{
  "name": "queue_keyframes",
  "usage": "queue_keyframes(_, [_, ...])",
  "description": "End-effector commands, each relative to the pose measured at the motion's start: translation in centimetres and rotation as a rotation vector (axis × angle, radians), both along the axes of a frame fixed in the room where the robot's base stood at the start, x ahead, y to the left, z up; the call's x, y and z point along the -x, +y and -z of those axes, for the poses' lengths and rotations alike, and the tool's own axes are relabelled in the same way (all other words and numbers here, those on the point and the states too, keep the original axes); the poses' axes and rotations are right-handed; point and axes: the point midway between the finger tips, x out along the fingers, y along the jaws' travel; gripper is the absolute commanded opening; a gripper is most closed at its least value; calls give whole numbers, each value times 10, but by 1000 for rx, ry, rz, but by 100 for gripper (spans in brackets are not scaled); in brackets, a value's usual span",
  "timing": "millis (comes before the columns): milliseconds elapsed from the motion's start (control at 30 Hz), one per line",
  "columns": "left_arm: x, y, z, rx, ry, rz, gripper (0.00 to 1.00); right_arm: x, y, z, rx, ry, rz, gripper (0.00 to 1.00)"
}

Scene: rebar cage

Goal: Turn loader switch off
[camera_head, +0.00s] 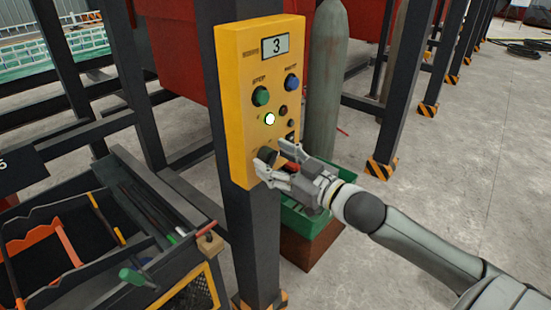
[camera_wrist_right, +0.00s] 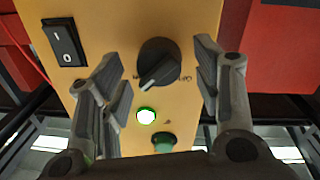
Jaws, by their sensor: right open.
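A yellow control box (camera_head: 236,70) is mounted on a dark post. A black rotary knob (camera_wrist_right: 158,64) sits on its face, with small lettering beside it, partly hidden. Its pointer is turned diagonally toward the lower left in the right wrist view. In the head view the knob (camera_head: 267,155) is partly behind the fingers. My right gripper (camera_head: 274,162) is open at the lower part of the box, one finger on each side of the knob, with gaps showing. A black rocker switch (camera_wrist_right: 64,42) is beside the knob. My left gripper is not in view.
The box also has a display reading 3 (camera_head: 276,46), a green button (camera_head: 261,96), a blue button (camera_head: 291,82) and a lit green-white lamp (camera_head: 269,119). A tool tray (camera_head: 75,245) stands at lower left. A green crate (camera_head: 308,218) sits behind the post. Open floor lies right.

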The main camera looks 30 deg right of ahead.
Motion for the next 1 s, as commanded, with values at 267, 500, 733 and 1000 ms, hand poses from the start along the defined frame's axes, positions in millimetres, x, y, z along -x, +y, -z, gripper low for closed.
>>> queue_keyframes(267, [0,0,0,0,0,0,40,-2,0,0,0,1,0,59])
queue_keyframes(500, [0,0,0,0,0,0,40,-2,0,0,0,1,0,39])
queue_keyframes(733, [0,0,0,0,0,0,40,-2,1,0,0,1,0,13])
queue_keyframes(1000, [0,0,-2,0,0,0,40,-2,1,0,35,-10,1,13])
